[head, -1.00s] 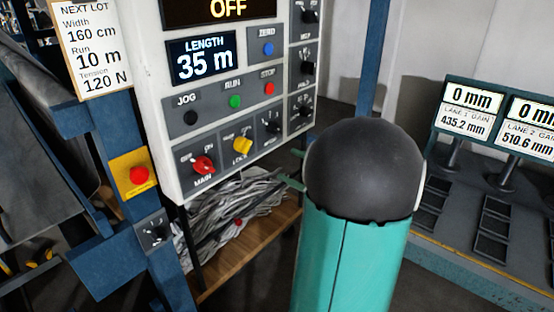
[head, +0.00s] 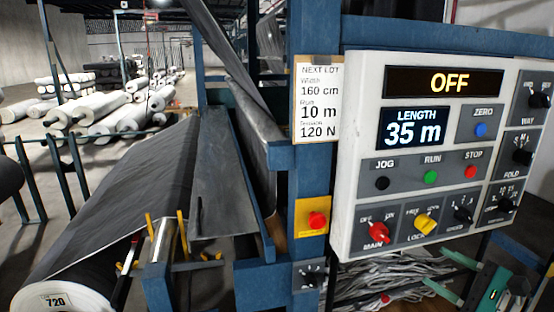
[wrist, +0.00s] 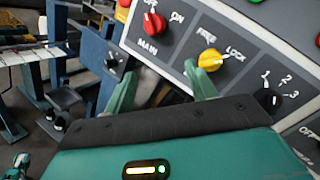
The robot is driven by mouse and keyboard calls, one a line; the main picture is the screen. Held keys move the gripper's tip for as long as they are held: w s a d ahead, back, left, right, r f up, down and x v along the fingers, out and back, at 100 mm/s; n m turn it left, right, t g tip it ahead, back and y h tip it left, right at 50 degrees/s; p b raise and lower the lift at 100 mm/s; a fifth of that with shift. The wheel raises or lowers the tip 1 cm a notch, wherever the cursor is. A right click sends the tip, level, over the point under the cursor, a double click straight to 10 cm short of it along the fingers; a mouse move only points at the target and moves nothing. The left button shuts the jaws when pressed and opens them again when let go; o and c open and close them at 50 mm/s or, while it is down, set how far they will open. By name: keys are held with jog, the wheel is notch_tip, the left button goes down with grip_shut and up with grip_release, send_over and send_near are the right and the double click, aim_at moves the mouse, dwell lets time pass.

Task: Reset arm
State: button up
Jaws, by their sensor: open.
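My gripper (head: 450,274) is low at the right of the head view, below the control panel (head: 346,200). In the wrist view my gripper (wrist: 160,88) has its two green fingers spread, with nothing between them. Beyond the fingers, the panel's red MAIN knob (wrist: 153,24) and yellow LOCK knob (wrist: 209,58) show, apart from the fingers as far as I can tell. The red knob's white mark sits towards OFF. The upper display (head: 447,82) reads OFF and the length display (head: 412,128) reads 35 m.
A blue post beside the panel carries a red button on a yellow plate (head: 312,217) and a small dial (head: 309,275). Dark fabric (head: 140,185) runs to a roll (head: 62,300) at lower left. White rolls (head: 120,110) lie behind. Grey scraps (head: 380,278) lie under the panel.

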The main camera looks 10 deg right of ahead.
jog(key=w+a+f+n+g+y, duration=0.15)
jog(key=a+n+g, duration=0.4)
jog(key=a, duration=0.75)
jog(key=s+a+f+n+g+h, duration=0.1)
jog(key=s+a+n+g+h, duration=0.1)
jog(key=s+a+n+h, duration=0.2)
jog(key=s+a+n+g+h, duration=0.3)
jog(key=s+a+n+h, duration=0.1)
jog(key=a+n, duration=0.6)
jog(key=n+h, duration=0.1)
jog(key=n, duration=0.2)
jog(key=shift+a+f+h, duration=0.25)
jog(key=shift+f+h, duration=0.1)
